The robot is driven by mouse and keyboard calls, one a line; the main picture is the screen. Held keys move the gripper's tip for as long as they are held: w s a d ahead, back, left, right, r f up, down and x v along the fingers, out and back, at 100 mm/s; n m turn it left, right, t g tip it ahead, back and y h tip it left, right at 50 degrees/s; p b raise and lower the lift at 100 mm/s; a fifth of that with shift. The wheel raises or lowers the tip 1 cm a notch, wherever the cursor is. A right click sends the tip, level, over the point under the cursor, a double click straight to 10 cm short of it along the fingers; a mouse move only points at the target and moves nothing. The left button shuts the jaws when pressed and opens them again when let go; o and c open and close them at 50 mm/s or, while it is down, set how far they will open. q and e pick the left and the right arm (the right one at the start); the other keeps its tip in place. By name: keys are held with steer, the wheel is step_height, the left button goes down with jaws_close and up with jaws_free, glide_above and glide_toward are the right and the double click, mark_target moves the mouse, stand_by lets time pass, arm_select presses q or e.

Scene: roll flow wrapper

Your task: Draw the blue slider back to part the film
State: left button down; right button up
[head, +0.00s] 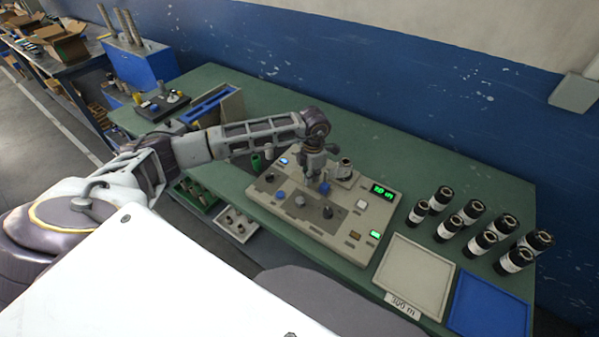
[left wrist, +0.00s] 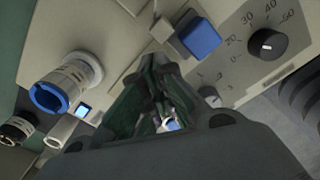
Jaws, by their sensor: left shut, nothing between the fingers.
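The machine's control panel (head: 352,225) lies on the green bench. A blue block-shaped cap (left wrist: 200,38), which looks like the slider, stands on a grey base by a slot in the left wrist view. My left gripper (head: 322,178) points down over the panel. In the left wrist view its closed fingers (left wrist: 166,118) hold nothing and appear beside the cap, apart from it in the picture. Whether they touch it is unclear. The film cannot be made out. My right gripper is not in view.
A numbered black dial (left wrist: 267,44) is near the cap. A blue-ringed cylinder (left wrist: 66,84) stands on the panel. Several black rolls (head: 472,211), a beige tray (head: 414,277) and a blue tray (head: 488,305) lie to the right.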

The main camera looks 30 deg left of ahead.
arm_select(q)
steer(key=shift+r+p, duration=0.5)
steer(key=shift+r, duration=0.45)
steer(key=shift+r+p, duration=0.45)
steer(key=shift+r, duration=0.9)
step_height(320, 180, up, 3)
steer(key=shift+r+p, duration=0.15)
steer(key=shift+p, duration=0.9)
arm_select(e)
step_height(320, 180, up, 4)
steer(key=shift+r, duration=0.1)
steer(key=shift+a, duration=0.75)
